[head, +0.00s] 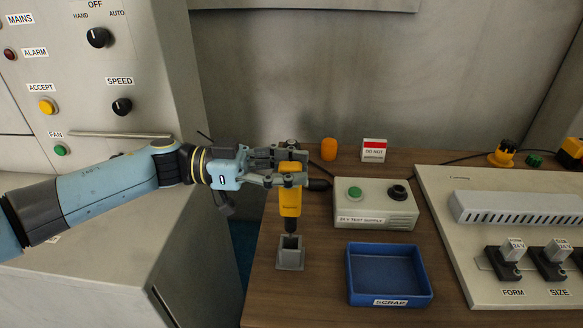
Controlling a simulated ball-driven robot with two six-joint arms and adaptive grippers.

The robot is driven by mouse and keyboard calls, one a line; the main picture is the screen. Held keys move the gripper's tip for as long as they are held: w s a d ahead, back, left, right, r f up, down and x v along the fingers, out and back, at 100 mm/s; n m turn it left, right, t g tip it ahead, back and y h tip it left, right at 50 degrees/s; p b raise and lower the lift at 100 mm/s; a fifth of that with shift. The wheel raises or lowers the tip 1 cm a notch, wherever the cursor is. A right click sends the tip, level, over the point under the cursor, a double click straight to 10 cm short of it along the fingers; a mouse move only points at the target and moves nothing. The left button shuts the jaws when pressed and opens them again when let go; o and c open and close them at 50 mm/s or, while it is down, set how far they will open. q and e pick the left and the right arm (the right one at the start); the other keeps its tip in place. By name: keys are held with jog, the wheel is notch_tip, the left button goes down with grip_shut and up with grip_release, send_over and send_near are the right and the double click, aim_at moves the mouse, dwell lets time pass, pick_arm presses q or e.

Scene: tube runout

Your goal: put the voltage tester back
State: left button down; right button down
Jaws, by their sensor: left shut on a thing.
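The voltage tester (290,204) is yellow with a dark lower tip. My left gripper (292,175) is shut on its upper part and holds it upright. The tester's tip points down at a small grey square holder (290,256) on the wooden bench. The tip is at or just above the holder's opening; I cannot tell whether it has entered. My right gripper is not in view.
A blue scrap tray (389,299) and a test supply box (374,218) stand right of the holder. Behind are an orange cylinder (328,149) and a "do not" sign block (374,150). A panel with connectors (440,205) lies at right. The bench (320,290) is clear between holder and tray.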

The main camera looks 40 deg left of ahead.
aim_at(291, 199)
pick_arm(q)
jog(key=shift+f, duration=0.1)
jog(key=shift+f+b, duration=2.25)
jog(key=shift+f, duration=0.8)
jog(key=shift+c, duration=0.9)
grip_release()
jog(key=p+v, duration=0.1)
jog(key=v, duration=0.9)
jog(key=shift+f, duration=0.1)
